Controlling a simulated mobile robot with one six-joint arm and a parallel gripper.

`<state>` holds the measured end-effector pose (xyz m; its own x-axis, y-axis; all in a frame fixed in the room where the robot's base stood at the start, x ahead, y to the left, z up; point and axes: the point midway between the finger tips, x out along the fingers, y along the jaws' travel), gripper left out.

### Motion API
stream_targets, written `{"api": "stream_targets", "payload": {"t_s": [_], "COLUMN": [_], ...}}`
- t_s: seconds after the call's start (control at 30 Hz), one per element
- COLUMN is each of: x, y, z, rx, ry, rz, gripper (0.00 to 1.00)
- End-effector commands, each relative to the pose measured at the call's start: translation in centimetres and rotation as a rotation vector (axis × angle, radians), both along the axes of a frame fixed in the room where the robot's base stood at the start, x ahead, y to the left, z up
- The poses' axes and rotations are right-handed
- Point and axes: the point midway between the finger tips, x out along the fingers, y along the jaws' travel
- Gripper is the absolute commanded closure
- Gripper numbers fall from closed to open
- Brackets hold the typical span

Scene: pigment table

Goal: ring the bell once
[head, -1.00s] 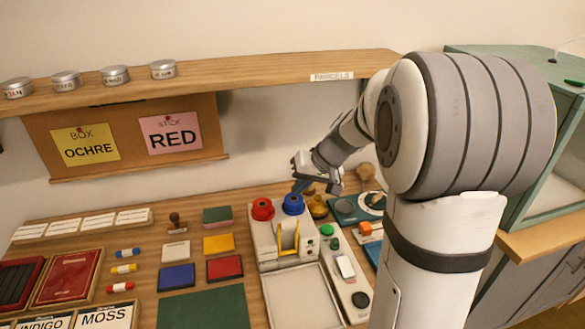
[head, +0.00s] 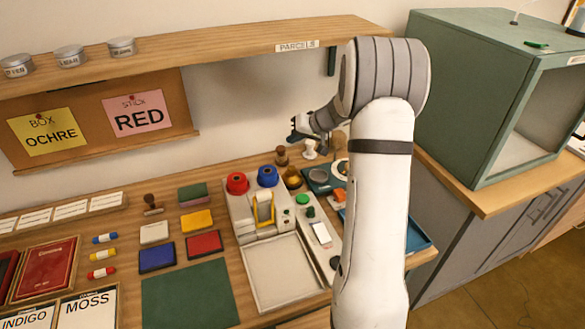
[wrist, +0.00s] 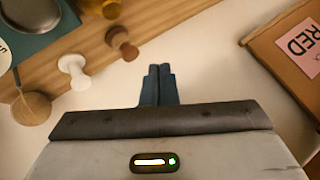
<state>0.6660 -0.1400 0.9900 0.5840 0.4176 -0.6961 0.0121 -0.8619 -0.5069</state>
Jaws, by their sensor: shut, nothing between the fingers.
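The bell appears to be the small brass dome (head: 292,178) on the bench, behind and right of the blue reel. Part of a brass shape (wrist: 100,6) shows at the top edge of the wrist view. My gripper (head: 294,130) is above and behind the bell, in front of the wall, and not touching it. In the wrist view its blue fingers (wrist: 160,72) are together and empty.
A brown wooden knob (head: 281,156) and a white one (head: 310,149) stand just behind the bell. The red reel (head: 237,183) and blue reel (head: 267,177) sit to its left. A blue-green tray (head: 318,178) is to its right. A shelf (head: 220,50) runs above.

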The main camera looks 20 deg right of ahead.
Motion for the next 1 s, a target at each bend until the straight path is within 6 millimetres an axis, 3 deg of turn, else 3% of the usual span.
{"api": "stream_targets", "payload": {"t_s": [0.5, 1.0], "x": [0.0, -0.1], "y": [-0.1, -0.1], "z": [-7.3, -8.2], "rx": [0.000, 0.000], "ry": [0.000, 0.001], "rz": [-0.002, -0.002], "gripper": [1.00, 1.00]}}
